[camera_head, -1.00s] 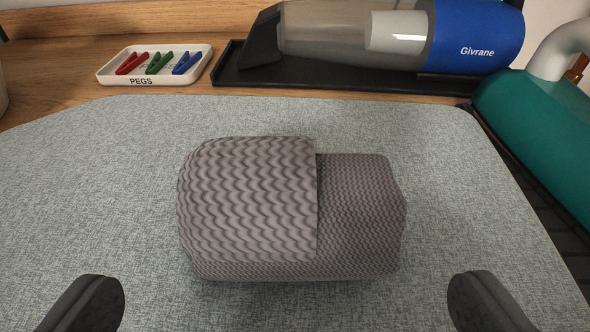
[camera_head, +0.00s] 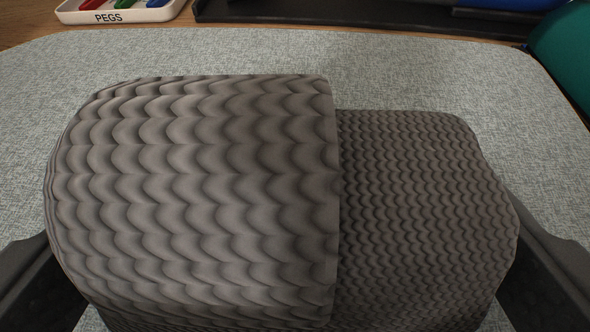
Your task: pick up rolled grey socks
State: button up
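The rolled grey socks (camera_head: 210,200) fill most of the view, very close to the camera. They lie on the pale blue-grey mat, with a coarse ribbed band on the left and a finer ribbed part on the right. My gripper (camera_head: 290,262) is open around them, one dark finger at the lower left and one at the lower right. The socks' sides partly hide both fingers. I cannot tell whether either finger touches the fabric.
The pale blue-grey mat (camera_head: 430,70) is clear behind the socks. Beyond it are a white PEGS tray (camera_head: 75,14) with coloured pegs, a black tray (camera_head: 340,14) and a teal object (camera_head: 567,55) at the right edge.

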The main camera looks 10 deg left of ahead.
jog(key=c, duration=0.8)
